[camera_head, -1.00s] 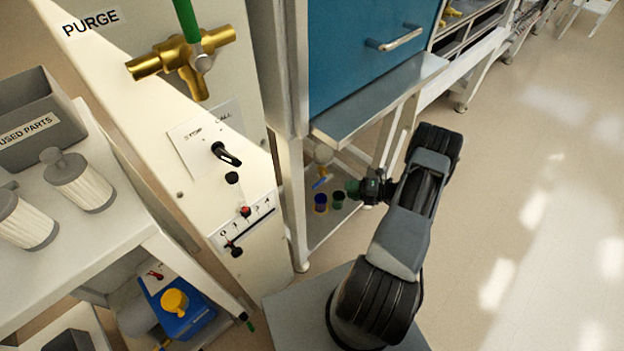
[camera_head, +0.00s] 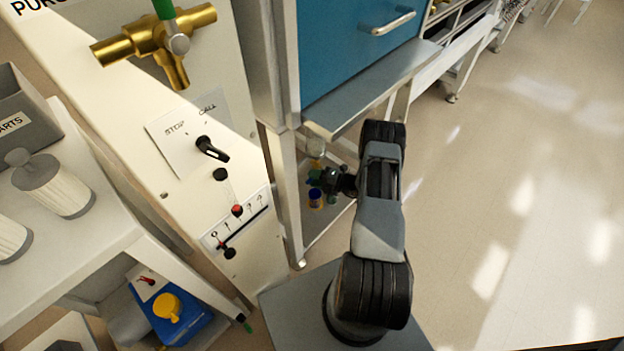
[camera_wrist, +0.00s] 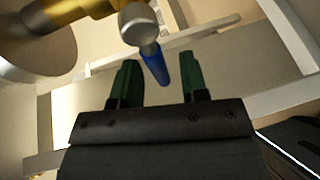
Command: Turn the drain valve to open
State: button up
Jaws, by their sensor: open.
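The drain valve is a brass body (camera_wrist: 70,14) with a pale round stem cap (camera_wrist: 138,25) and a blue lever (camera_wrist: 156,66), at the top of the wrist view. In the head view its brass (camera_head: 316,162) shows small below the steel ledge, and its lever is mostly hidden by my gripper. My gripper (camera_head: 318,178) is open beside the valve. In the wrist view its green fingers (camera_wrist: 161,80) stand either side of the lever's free end, with gaps on both sides. I cannot tell how deep the lever sits between them.
The steel ledge (camera_head: 375,90) hangs above my arm. The white panel (camera_head: 150,120) with knobs is at left. The floor at right is clear.

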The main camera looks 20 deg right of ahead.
jog(key=shift+w+a+f, duration=0.1)
jog(key=shift+w+a, duration=0.35)
grip_shut()
dwell(0.4)
